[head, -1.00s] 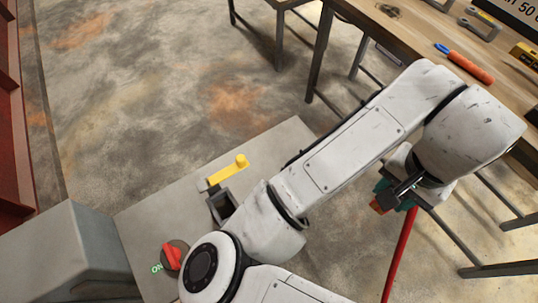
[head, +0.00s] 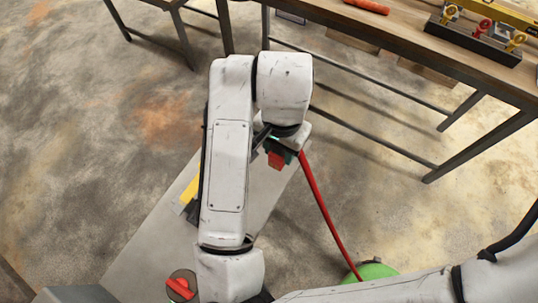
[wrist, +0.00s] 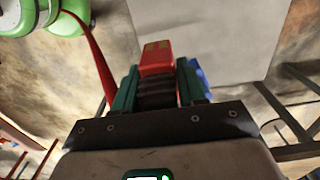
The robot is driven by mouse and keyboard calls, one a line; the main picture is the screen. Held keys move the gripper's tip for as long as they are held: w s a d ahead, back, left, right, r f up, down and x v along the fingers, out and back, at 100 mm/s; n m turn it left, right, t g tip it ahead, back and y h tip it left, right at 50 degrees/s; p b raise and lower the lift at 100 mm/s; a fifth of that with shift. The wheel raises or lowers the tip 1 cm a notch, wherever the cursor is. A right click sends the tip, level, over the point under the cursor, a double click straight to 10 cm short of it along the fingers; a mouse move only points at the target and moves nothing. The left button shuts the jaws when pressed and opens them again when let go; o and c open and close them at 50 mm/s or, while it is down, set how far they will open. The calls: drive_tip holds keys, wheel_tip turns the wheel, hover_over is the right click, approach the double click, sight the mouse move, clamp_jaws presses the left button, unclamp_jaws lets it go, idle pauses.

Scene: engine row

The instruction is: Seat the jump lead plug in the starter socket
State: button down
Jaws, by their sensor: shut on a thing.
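The jump lead plug has a red front (wrist: 157,56) and a black ribbed body, held between the green fingers of my gripper (wrist: 157,88) in the wrist view. In the head view the red plug (head: 276,160) shows under my gripper (head: 274,148), over the grey cabinet top (head: 140,240). The red lead (head: 325,212) hangs from the plug and runs down to the right. I cannot make out the starter socket; my arm covers part of the cabinet top.
A yellow lever (head: 190,189) shows partly beside my arm. A red rotary switch (head: 181,288) is at the cabinet's near end. A green rounded object (head: 372,271) stands at the lead's lower end. A wooden bench (head: 400,35) with tools is behind; bare floor lies between.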

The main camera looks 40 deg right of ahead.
drive_tip(key=shift+w+a+f, duration=0.3)
drive_tip(key=shift+w+f, duration=0.25)
drive_tip(key=shift+f, duration=0.2)
drive_tip(key=shift+w+a+f, duration=0.25)
drive_tip(key=shift+w+f, duration=0.25)
drive_tip(key=shift+f, duration=1.6)
drive_tip(key=shift+f, duration=0.2)
drive_tip(key=c, duration=0.6)
unclamp_jaws()
drive_tip(key=shift+c, duration=0.2)
drive_tip(key=shift+r, duration=0.15)
